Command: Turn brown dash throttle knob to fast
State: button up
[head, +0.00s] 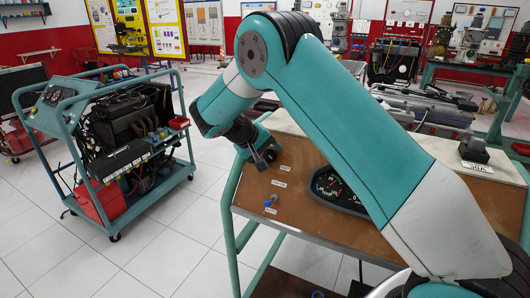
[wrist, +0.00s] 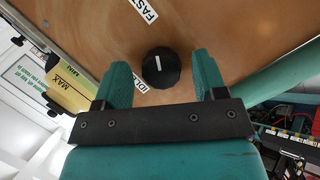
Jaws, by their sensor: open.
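A black ribbed knob (wrist: 161,72) with a white pointer line sits on the brown dash panel (wrist: 235,25) in the wrist view. A white FAST label (wrist: 145,10) lies above it in that picture, and a second label (wrist: 138,83), partly hidden and seeming to read IDLE, lies at its lower left. The line runs nearly straight up and down the picture. My gripper (wrist: 161,60) is open, its teal fingers on either side of the knob with gaps showing. In the head view my gripper (head: 264,158) is at the panel's upper left and hides the knob.
A yellow MAX-marked object (wrist: 70,88) is at left in the wrist view. An engine trainer cart (head: 135,135) stands left, with clear tiled floor (head: 165,235) between.

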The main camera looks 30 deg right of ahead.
jog(key=p+v, duration=0.2)
jog(key=v, duration=1.5)
jog(key=shift+r, duration=0.25)
jog(key=shift+a, duration=0.1)
jog(key=s+a+n+y, duration=0.2)
jog(key=s+y, duration=0.2)
jog(key=s, duration=0.7)
jog(key=s+a+r+n+y, duration=0.1)
jog(key=s+a+n+y, duration=0.2)
jog(key=s, duration=0.8)
jog(key=s+a+r+n+y, duration=0.1)
jog(key=s+a+n+y, duration=0.2)
jog(key=s, duration=0.8)
jog(key=shift+s+a+g+y, duration=0.3)
jog(key=shift+g+y, duration=0.1)
jog(key=shift+y, duration=0.8)
